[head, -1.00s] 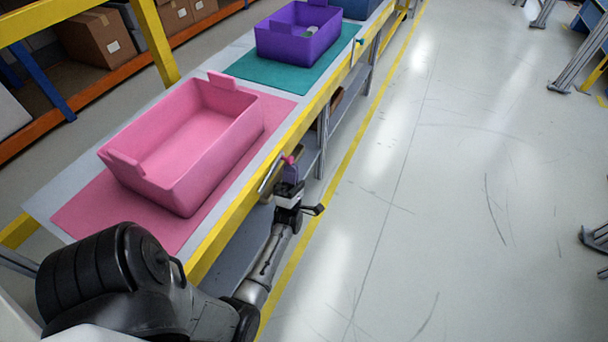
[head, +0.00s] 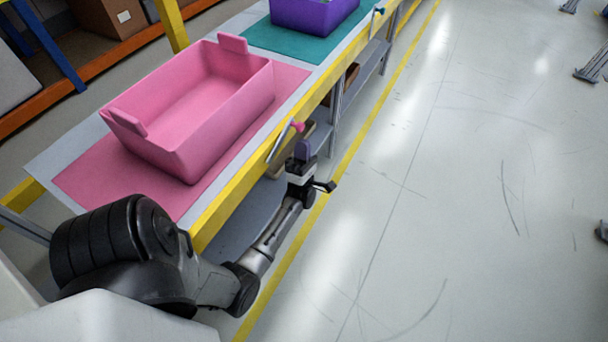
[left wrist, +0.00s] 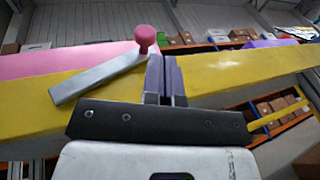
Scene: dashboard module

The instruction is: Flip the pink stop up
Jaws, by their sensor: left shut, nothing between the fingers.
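The pink stop is a grey metal bar (head: 279,143) with a pink knob (head: 298,126) on the yellow front edge of the table. In the left wrist view the bar (left wrist: 100,79) slants up to the right, with the pink knob (left wrist: 145,36) at its upper end. My left gripper (head: 302,150) is shut and empty, just below and right of the knob in the head view. In the left wrist view its purple fingers (left wrist: 164,76) are together close to the right of the bar's upper end; I cannot tell whether they touch it. My right gripper is not in view.
A pink bin (head: 196,106) stands on a pink mat (head: 88,180) behind the yellow rail (head: 238,196). A purple bin (head: 312,12) on a teal mat (head: 290,42) is farther along. A lower shelf (head: 240,222) lies under the table.

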